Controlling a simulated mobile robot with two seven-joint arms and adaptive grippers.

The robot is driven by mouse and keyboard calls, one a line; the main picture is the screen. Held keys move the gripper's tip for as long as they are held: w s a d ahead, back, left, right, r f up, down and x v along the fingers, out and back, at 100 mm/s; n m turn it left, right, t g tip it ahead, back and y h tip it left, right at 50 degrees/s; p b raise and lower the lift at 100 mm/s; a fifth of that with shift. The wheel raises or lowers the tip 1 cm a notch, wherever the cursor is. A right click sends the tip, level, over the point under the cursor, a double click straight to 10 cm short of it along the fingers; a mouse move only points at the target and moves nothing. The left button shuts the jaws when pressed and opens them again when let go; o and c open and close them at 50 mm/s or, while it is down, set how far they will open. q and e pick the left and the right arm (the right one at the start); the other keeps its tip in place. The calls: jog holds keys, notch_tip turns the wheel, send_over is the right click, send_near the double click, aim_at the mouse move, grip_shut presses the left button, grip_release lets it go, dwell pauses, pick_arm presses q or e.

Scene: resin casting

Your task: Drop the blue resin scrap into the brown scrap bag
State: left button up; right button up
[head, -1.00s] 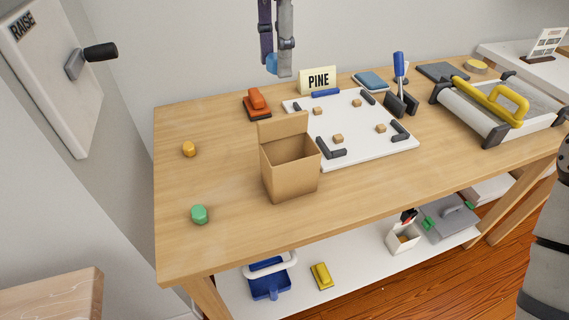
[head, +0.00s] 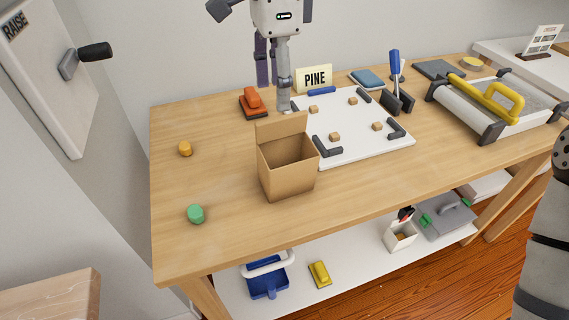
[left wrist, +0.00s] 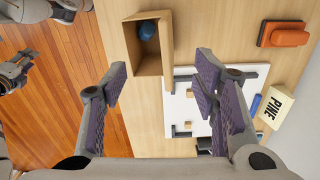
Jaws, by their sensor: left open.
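The brown scrap bag (head: 287,170) stands upright and open on the wooden bench, its back flap raised. The left wrist view looks down into the bag (left wrist: 151,67), where the blue resin scrap (left wrist: 147,30) shows within the opening. I cannot tell whether the scrap rests on the bottom. In the head view the bag's front wall hides it. My left gripper (head: 273,92) is open and empty, above and behind the bag; its spread fingers also show in the left wrist view (left wrist: 162,75). Part of my right gripper (left wrist: 15,74) seems to show at that view's left edge.
A white board (head: 362,148) with dark corner brackets and small wooden blocks lies right of the bag. An orange-red block (head: 254,103) and the PINE sign (head: 314,79) stand behind. A yellow-handled tray frame (head: 492,103) is at right. The bench's left side is mostly free, with orange (head: 185,149) and green (head: 196,214) pieces.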

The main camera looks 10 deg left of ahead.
pick_arm(q)
jog(key=shift+r, duration=0.1)
notch_tip(320, 180, up, 12)
dwell(0.5)
